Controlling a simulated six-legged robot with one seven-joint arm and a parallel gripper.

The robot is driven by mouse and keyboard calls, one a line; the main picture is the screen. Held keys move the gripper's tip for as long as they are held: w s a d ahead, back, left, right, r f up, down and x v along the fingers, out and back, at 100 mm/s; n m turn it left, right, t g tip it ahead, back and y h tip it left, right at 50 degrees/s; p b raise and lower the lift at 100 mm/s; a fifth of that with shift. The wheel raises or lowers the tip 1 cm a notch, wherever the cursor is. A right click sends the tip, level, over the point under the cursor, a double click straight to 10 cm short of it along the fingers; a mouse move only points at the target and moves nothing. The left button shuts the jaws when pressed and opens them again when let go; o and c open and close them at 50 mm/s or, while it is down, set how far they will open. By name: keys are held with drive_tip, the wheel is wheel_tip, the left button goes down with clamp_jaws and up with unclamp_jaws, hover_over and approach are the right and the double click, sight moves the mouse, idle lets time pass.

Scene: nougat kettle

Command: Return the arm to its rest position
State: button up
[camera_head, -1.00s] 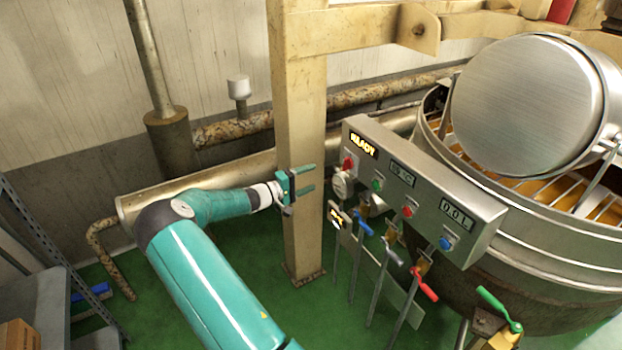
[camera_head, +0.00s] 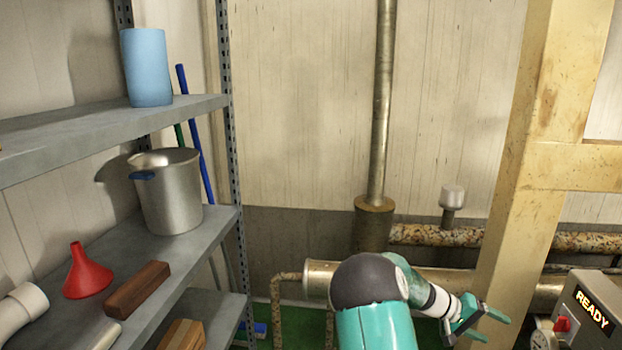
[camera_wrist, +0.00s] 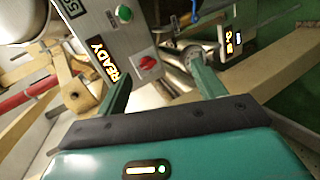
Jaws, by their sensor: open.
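My gripper (camera_head: 488,322) is at the lower right of the head view, at the end of my teal arm, in front of the foot of the beige post. Its two green fingers are apart with nothing between them. The wrist view also shows my gripper (camera_wrist: 160,88) open. Beyond its fingers there is the grey control panel (camera_wrist: 125,38) with a lit READY display, a red knob (camera_wrist: 147,63) and a green button (camera_wrist: 124,13). In the head view only the panel's left end (camera_head: 598,305) shows, at the right edge.
A grey shelf (camera_head: 215,228) at left holds a steel pot (camera_head: 172,195), a red funnel (camera_head: 88,272) and a brown block (camera_head: 137,288). A blue roll (camera_head: 147,68) stands on the upper shelf.

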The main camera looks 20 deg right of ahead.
drive_tip(key=a+r+n+t+y, duration=0.1)
drive_tip(key=a+r+t+y, duration=0.4)
drive_tip(key=a, duration=0.9)
drive_tip(key=a+r+n+t+y, duration=0.25)
drive_tip(key=a+r, duration=0.45)
drive_tip(key=a, duration=0.8)
drive_tip(key=s+a+r+n+t+y, duration=0.2)
drive_tip(key=s+a, duration=0.3)
drive_tip(key=a, duration=0.4)
drive_tip(key=s+a+r+n+t+y, duration=0.2)
drive_tip(key=s+a, duration=0.4)
drive_tip(key=a, duration=0.4)
wheel_tip(320, 180, up, 2)
drive_tip(key=shift+s+r+t, duration=0.1)
drive_tip(key=shift+s+t, duration=0.05)
drive_tip(key=shift+t, duration=0.5)
drive_tip(key=c, duration=0.7)
drive_tip(key=shift+d, duration=0.1)
drive_tip(key=shift+d, duration=0.1)
